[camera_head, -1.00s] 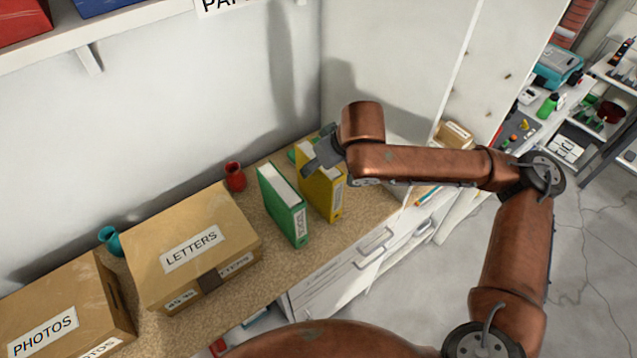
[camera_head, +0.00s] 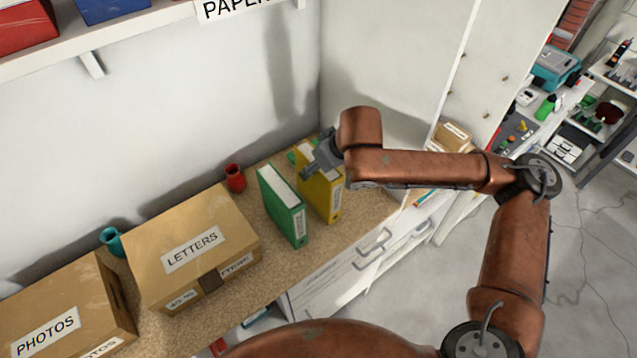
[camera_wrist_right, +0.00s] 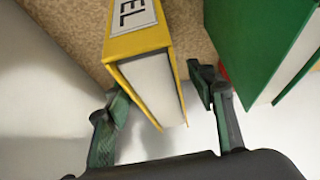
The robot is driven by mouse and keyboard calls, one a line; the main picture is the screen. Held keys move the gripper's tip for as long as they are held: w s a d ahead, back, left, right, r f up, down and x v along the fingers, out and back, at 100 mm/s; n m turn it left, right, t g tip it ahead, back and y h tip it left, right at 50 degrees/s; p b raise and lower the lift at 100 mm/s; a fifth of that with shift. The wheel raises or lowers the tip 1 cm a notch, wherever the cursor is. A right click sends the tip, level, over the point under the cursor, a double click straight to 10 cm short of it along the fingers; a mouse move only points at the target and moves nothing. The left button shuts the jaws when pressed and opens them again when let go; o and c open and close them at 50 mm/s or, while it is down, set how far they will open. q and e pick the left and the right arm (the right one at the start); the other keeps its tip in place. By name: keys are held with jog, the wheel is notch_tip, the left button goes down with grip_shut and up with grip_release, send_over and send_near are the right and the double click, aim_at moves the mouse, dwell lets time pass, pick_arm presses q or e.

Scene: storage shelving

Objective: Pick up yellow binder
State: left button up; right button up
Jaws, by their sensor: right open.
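The yellow binder (camera_head: 323,190) stands upright on the cork-coloured counter, to the right of a green binder (camera_head: 283,208). My right gripper (camera_head: 318,160) is at the top of the yellow binder, its fingers partly covering it. In the right wrist view the yellow binder (camera_wrist_right: 140,45) reaches between the open fingers of my right gripper (camera_wrist_right: 160,112), with a gap visible on the right side. The right finger lies between the yellow binder and the green binder (camera_wrist_right: 262,40). My left gripper is not in view.
A red vase (camera_head: 235,178) stands left of the green binder. A LETTERS box (camera_head: 215,215), a teal vase (camera_head: 112,241) and a PHOTOS box (camera_head: 85,290) stand further left. A wall closes the back, and a shelf (camera_head: 120,37) hangs above at left.

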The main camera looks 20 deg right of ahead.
jog(key=shift+c, duration=0.2)
grip_shut()
dwell(0.6)
